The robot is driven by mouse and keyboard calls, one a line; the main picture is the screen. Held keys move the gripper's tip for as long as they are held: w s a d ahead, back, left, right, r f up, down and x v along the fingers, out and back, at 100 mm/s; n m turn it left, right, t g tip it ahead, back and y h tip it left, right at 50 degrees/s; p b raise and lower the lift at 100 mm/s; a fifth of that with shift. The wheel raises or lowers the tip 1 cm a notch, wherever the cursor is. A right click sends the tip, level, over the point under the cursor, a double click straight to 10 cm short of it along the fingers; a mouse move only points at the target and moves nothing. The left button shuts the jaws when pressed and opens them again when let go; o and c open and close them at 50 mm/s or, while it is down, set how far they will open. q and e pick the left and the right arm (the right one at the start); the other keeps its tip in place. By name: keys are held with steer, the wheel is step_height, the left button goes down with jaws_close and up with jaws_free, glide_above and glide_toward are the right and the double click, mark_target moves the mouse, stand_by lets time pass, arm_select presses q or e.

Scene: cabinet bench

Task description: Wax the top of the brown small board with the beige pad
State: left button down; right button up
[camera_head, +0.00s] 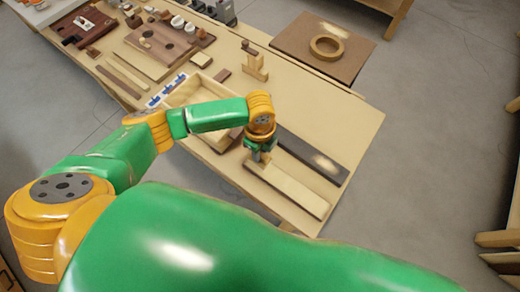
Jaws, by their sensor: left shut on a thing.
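My left gripper (260,158) points down over the far left end of the light board, left of the brown board. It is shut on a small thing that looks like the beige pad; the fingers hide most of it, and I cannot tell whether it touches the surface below. My right gripper is not in view.
A shallow wooden tray (198,90) lies behind my left forearm. A wooden stand (254,66) is at the middle of the bench. A brown panel (295,38) carries a ring (327,47) at the back right. The bench right of the brown board is clear.

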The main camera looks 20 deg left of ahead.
arm_select(q)
step_height(320, 180, up, 2)
steer(key=shift+r+p, duration=0.25)
steer(key=shift+p, duration=0.35)
steer(key=shift+s+r, duration=0.1)
steer(key=shift+r, duration=0.15)
stand_by(0.5)
